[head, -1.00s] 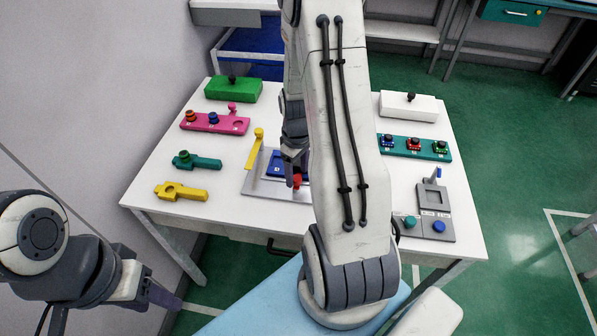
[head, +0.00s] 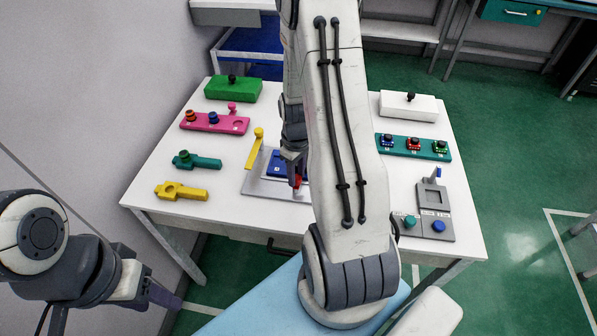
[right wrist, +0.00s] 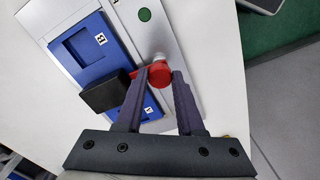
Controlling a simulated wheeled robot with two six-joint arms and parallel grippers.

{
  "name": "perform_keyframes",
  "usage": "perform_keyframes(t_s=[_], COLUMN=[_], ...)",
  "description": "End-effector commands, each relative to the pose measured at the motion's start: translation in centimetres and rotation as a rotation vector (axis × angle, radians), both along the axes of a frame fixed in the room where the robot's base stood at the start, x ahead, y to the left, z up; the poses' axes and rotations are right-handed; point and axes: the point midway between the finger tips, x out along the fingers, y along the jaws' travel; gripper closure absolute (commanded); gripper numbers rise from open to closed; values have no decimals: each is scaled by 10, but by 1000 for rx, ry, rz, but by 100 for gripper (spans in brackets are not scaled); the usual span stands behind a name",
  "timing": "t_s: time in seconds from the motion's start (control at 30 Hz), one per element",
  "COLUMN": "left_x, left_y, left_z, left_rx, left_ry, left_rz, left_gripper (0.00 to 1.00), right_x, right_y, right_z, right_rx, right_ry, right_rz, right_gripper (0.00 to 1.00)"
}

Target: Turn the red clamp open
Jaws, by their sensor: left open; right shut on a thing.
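The red clamp (head: 297,183) sits at the front right of a grey plate (head: 257,185) on the white table, mostly hidden by my right arm in the head view. In the right wrist view the red clamp (right wrist: 160,74) lies between the fingertips of my right gripper (right wrist: 160,82), which is shut on it. The right gripper (head: 293,168) reaches down to it from above. My left gripper (head: 160,295) is open and empty at the lower left, off the table; its fingertips are hard to make out.
Yellow (head: 180,191), teal (head: 197,162), pink (head: 215,122) and green (head: 233,89) fixtures stand left. A grey button station (head: 432,214) stands right.

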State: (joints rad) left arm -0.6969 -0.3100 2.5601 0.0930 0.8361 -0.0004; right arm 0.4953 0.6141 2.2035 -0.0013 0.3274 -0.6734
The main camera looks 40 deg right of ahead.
Motion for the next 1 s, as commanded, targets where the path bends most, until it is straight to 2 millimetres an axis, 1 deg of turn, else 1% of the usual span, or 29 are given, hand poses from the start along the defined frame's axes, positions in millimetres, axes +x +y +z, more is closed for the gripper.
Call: perform_keyframes(t_s=[0.03,0.27,1.0], left_x=[0,0,0], left_y=[0,0,0], left_z=[1,5,15], left_rx=[0,0,0], left_ry=[0,0,0], left_rz=[0,0,0], left_gripper=[50,50,50], right_x=[3,4,6], right_y=[-2,-1,-2], right_z=[2,2,3], right_rx=[-5,-5,-3], right_ry=[-9,-11,-17], right_rz=[-22,-187,-888], right_gripper=[100,100,100])
